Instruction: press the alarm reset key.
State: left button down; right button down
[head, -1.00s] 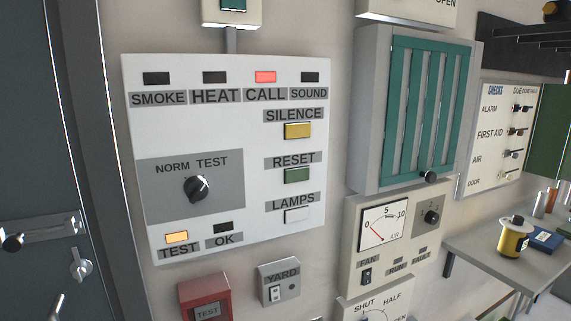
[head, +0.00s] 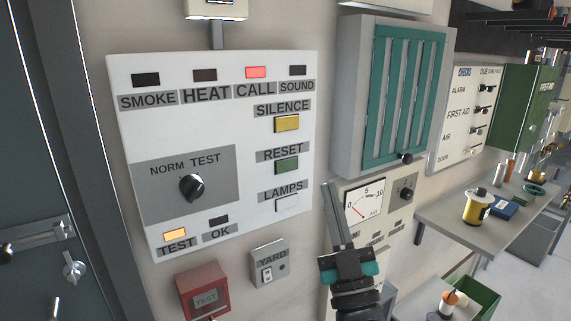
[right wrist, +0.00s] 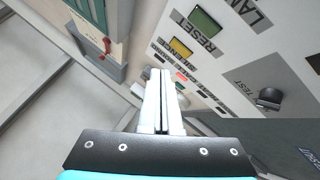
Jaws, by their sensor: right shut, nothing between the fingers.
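The alarm panel (head: 215,85) is a white plate on the wall at the left of the head view. Its green reset key (head: 287,166) sits under the RESET label, between the yellow silence key (head: 287,124) and the white lamps key (head: 287,203). The CALL lamp is lit red and the TEST lamp is lit amber. My right gripper (head: 328,186) is shut and empty, to the right of the panel and apart from it. In the right wrist view the shut fingers (right wrist: 160,75) point along the wall, and the reset key (right wrist: 207,20) shows up and to their right.
A teal louvred vent (head: 405,95) is above my right gripper, and a gauge box (head: 400,190) is behind it. Below the panel are a red TEST box (head: 203,292) and a YARD switch box (head: 269,263). A shelf (head: 450,215) with small items is at the right.

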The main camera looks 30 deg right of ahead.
jog(key=b, duration=0.2)
send_near(291, 159)
notch_tip(291, 159, up, 4)
jog(key=w+d, duration=0.1)
jog(key=w, duration=0.1)
jog(key=shift+w+d+r, duration=0.15)
jog(key=shift+w, duration=0.3)
dwell(1.7)
jog(key=shift+w, duration=0.4)
jog(key=shift+w, duration=0.35)
dwell(0.5)
jog(key=shift+s, duration=0.8)
